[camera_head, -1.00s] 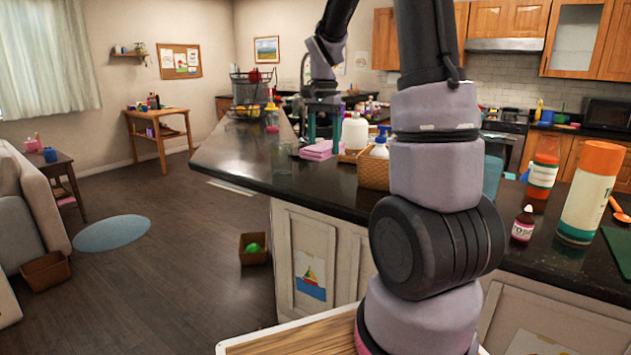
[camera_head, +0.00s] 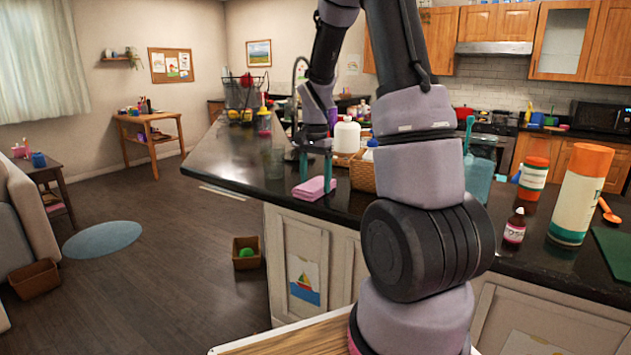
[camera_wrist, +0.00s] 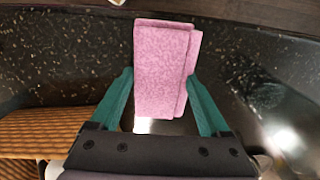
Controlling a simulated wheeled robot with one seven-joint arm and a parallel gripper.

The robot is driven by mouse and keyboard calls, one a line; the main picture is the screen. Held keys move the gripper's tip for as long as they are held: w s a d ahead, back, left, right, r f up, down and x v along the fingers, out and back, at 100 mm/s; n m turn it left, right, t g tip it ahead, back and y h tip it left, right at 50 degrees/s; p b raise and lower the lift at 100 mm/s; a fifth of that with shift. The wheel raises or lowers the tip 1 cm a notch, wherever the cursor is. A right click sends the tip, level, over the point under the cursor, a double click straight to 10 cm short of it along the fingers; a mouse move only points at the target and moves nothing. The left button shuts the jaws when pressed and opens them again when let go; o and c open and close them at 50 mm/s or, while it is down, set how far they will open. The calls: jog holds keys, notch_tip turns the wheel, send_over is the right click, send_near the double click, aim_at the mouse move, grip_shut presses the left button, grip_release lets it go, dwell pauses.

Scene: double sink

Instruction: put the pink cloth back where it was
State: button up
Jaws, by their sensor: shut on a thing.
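The pink cloth (camera_head: 315,188) is folded into a flat pad at the near left part of the dark counter (camera_head: 240,170), close to its front edge. My gripper (camera_head: 315,172) points down at it, with its teal fingers at the cloth's far part. In the wrist view the cloth (camera_wrist: 162,65) lies between the two fingers of my gripper (camera_wrist: 160,88), which is shut on it. Most of the cloth extends beyond the fingertips toward the counter edge. I cannot tell whether the cloth touches the counter.
A wicker basket (camera_head: 362,176) and a white bottle (camera_head: 347,138) stand just right of my gripper. A clear glass (camera_head: 273,163) stands to its left. The counter's left part is mostly bare. A small box with a green ball (camera_head: 246,252) is on the floor below.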

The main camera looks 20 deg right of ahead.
aim_at(315, 184)
jog(key=shift+f, duration=0.15)
jog(key=o, duration=1.2)
jog(key=shift+c, duration=0.2)
notch_tip(315, 184, up, 12)
jog(key=s+a+r+n+t, duration=0.2)
jog(key=s+r, duration=0.1)
jog(key=s, duration=0.4)
jog(key=s+a+r+n+t+y, duration=0.1)
jog(key=s+a+r+n+t, duration=0.1)
jog(key=s, duration=0.5)
jog(key=s+a+r+n+t+y, duration=0.1)
jog(key=s+a+r+n+t, duration=0.2)
jog(key=s+a+r, duration=0.1)
jog(key=shift+s+r, duration=0.6)
jog(key=shift+s, duration=0.8)
jog(key=shift+d, duration=0.1)
